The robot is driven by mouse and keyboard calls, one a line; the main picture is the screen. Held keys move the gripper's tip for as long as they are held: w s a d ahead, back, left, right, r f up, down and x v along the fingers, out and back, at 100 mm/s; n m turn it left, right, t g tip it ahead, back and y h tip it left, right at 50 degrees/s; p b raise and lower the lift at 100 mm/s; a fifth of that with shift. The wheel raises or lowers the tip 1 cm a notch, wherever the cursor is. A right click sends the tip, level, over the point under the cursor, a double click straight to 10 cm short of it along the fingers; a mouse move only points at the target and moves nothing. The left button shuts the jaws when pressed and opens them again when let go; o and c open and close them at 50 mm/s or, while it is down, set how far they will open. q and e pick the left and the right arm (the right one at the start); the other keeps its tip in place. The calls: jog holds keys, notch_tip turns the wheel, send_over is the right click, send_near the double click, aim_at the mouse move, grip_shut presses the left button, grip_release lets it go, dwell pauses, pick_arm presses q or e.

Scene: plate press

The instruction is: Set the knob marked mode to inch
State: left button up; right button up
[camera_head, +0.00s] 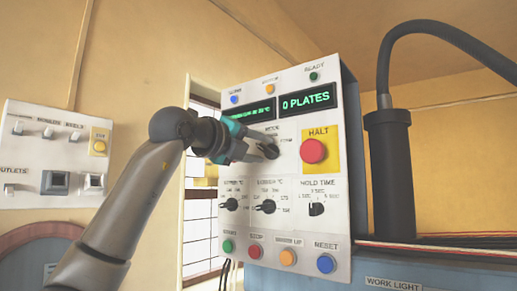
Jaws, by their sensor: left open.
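The control panel (330,238) of the press faces me in the middle of the view. The black mode knob (271,152) is in its upper left part, under a small label that seems to read MODE. My left gripper (258,147) comes in from the left and is open, with its fingertips right at the knob. The fingers hide the knob's left side and the labels there. I cannot tell whether they touch it, nor clearly read which mark it points at. My right gripper is not in view.
A red HALT button (313,151) on a yellow plate sits just right of the knob. Three more black knobs, including the hold time knob (317,209), are below. A row of coloured buttons, including RESET (326,263), runs along the bottom. A wall panel (30,155) is at left.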

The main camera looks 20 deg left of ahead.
pick_arm(q)
jog(key=b+v, duration=0.3)
jog(key=v, duration=1.2)
jog(key=shift+b, duration=0.35)
dwell(0.8)
